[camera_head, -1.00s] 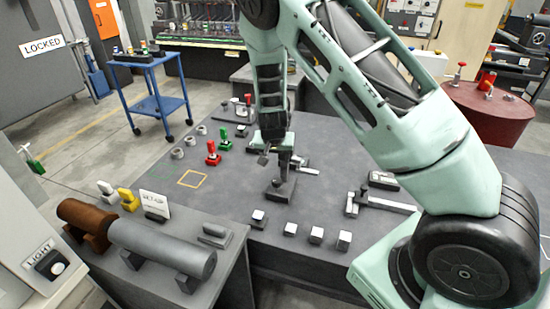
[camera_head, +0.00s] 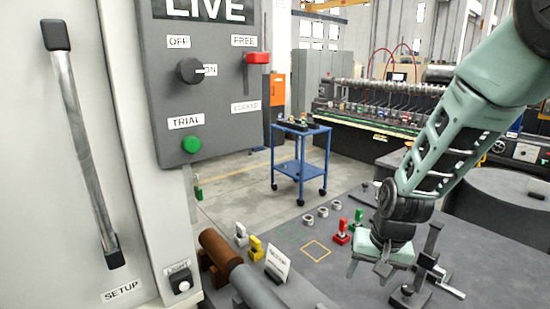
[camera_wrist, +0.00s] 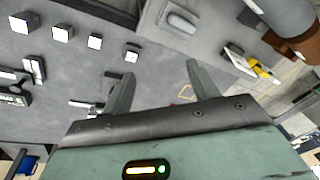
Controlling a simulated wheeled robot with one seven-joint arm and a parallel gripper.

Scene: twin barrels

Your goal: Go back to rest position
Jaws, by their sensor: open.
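My gripper (camera_head: 368,272) hangs over the dark table (camera_head: 330,285) at the right of the head view, pointing down. In the wrist view my gripper (camera_wrist: 158,68) shows two separated fingers with nothing between them. A dark block with a knob (camera_head: 408,294) stands on the table just right of the gripper, apart from it as far as I can tell. My arm reaches in from the upper right of the head view.
A cabinet with a LIVE panel (camera_head: 205,75) fills the left. Red (camera_head: 342,233) and green (camera_head: 357,217) pieces stand by a yellow outlined square (camera_head: 316,251). A brown-and-grey cylinder (camera_head: 240,275) lies at the front. A blue cart (camera_head: 300,160) stands behind. Several small blocks (camera_wrist: 95,41) show in the wrist view.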

